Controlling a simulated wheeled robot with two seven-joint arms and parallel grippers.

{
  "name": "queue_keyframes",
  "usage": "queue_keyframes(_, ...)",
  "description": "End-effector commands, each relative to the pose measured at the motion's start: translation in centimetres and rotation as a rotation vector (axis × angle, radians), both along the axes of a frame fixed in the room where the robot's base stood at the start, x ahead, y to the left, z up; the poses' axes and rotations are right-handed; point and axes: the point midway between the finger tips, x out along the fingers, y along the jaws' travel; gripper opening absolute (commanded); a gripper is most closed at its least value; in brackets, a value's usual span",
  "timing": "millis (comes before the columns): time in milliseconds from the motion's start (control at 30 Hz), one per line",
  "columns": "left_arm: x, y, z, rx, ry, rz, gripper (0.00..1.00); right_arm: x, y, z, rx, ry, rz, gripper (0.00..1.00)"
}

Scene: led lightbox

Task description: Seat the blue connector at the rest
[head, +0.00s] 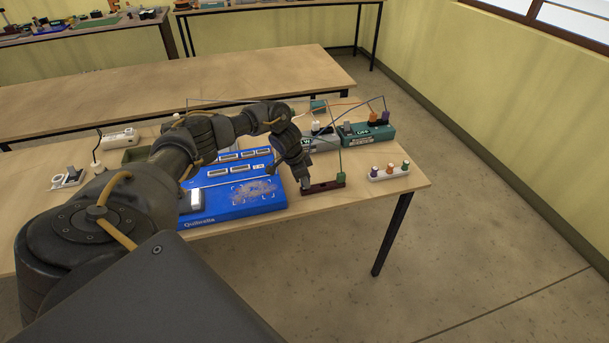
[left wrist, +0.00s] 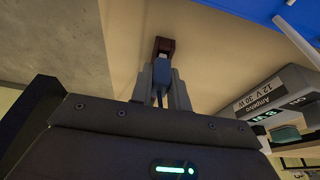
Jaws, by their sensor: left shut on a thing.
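My left gripper (head: 306,184) is at the left end of the dark red rest (head: 325,187) near the table's front edge. In the left wrist view the left gripper (left wrist: 161,82) is shut on the blue connector (left wrist: 161,72), which sits between its grey fingers. The end of the rest (left wrist: 163,46) shows right at the connector's far end; I cannot tell whether it is fully seated. In the head view the gripper hides the blue connector. A green connector (head: 340,177) stands at the rest's right end with a wire rising from it. My right gripper is not in view.
A blue panel (head: 205,217) lies left of the rest. A white holder (head: 401,174) with purple, orange and green plugs stands to the right. The table (head: 418,182) ends close in front.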

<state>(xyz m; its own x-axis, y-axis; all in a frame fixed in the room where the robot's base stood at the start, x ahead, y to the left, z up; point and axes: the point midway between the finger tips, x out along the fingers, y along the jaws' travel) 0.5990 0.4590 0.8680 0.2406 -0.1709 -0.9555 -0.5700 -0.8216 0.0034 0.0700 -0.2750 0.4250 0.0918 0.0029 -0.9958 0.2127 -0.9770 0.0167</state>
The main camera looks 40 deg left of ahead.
Motion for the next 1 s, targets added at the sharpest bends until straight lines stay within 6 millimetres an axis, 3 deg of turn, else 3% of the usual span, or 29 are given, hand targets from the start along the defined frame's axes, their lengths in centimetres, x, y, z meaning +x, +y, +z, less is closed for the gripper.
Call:
queue_keyframes(600, 0.0, 0.0, -1.6, -0.001, -0.001, 0.001, 0.0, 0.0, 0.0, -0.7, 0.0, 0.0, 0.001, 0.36)
queue_keyframes(633, 0.0, 0.0, -1.6, 0.0, -0.001, 0.001, 0.19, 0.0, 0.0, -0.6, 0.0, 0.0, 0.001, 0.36)
queue_keyframes(800, 0.0, 0.0, -1.5, 0.0, -0.001, 0.001, 0.41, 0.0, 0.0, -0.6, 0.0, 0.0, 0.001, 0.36)
queue_keyframes(1000, 0.0, 0.0, -1.5, 0.0, -0.001, 0.0, 0.43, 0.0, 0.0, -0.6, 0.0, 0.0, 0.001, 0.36)
